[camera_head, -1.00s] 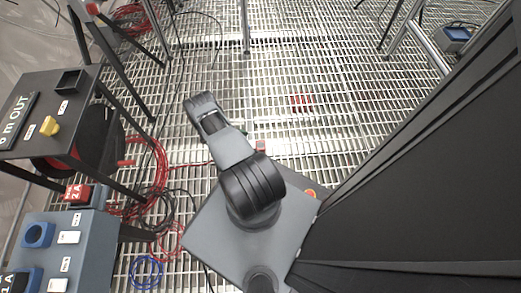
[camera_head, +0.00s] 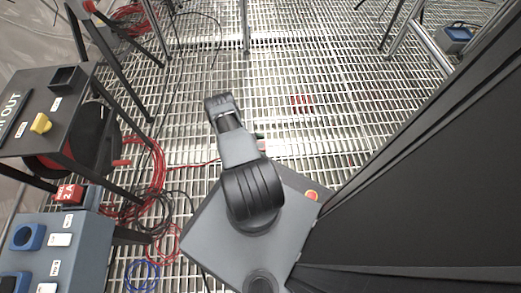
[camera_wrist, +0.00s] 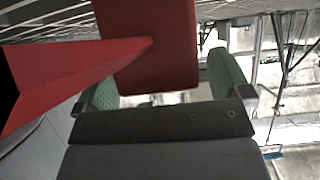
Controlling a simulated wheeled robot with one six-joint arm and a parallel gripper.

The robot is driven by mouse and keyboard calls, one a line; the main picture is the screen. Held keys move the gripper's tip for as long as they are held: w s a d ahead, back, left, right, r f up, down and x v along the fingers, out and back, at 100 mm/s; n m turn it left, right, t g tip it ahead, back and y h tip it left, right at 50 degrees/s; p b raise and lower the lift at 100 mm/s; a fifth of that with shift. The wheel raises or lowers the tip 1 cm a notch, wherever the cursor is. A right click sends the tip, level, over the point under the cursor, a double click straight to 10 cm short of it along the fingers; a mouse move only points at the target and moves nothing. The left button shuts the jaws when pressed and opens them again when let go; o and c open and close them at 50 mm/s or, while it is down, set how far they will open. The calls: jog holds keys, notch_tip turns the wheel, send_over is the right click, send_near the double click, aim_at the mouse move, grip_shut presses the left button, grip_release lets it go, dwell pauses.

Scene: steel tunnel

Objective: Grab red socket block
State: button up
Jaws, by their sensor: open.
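In the wrist view a red block (camera_wrist: 150,40) fills the space between and beyond the green-padded fingers of my gripper (camera_wrist: 166,68), very close to the camera. The jaws are apart, and I cannot tell whether a pad touches it. A red pointed shape (camera_wrist: 75,72) overlaps it from the left; I cannot tell what it is. In the head view my arm hides most of the gripper end. A red item (camera_head: 302,103) lies on the grating ahead, too small to tell its form. I cannot tell which of these is the socket block.
At left stands a dark table (camera_head: 50,143) with a yellow piece (camera_head: 41,124). Red cables (camera_head: 157,175) coil on the floor.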

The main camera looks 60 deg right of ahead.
jog(key=c, duration=1.1)
